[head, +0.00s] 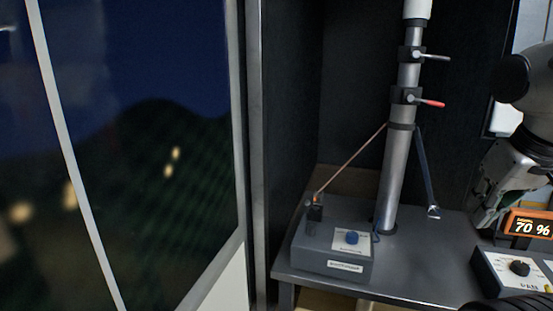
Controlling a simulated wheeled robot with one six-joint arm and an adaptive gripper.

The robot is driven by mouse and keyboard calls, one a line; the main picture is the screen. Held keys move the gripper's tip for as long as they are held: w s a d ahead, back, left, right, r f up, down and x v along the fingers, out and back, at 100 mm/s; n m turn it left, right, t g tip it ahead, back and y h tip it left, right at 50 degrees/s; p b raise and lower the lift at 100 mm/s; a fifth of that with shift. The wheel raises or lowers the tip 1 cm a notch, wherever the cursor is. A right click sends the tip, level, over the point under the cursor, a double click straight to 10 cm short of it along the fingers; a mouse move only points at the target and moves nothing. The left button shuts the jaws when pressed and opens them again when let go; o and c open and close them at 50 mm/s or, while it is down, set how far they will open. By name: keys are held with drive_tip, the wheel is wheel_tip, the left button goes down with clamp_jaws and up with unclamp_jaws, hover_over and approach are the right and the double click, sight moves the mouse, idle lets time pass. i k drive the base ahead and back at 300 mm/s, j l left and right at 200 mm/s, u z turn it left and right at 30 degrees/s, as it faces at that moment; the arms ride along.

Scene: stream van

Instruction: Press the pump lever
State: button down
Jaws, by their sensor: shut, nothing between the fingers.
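I cannot tell for sure which part is the pump lever. A thin reddish line (352,158) runs from near that part up to the mast (397,180). My gripper (477,222) is at the right, shut and empty, pointing down-left, apart from the mast and the grey box.
The mast carries two clamps, one with a grey lever (436,57) and one with a red lever (432,103). A blue strap (427,170) hangs right of it. A second box (492,275) with a black knob and an orange "70 %" display (530,227) are at the right. The bench middle (420,265) is clear.

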sight(308, 203)
drive_tip(key=l+u, duration=0.3)
drive_tip(key=k+l+u, duration=0.15)
drive_tip(key=l+u, duration=0.15)
drive_tip(key=l, duration=0.15)
drive_tip(key=k+l+u, duration=0.15)
drive_tip(key=l+u, duration=0.15)
drive_tip(key=l, duration=0.1)
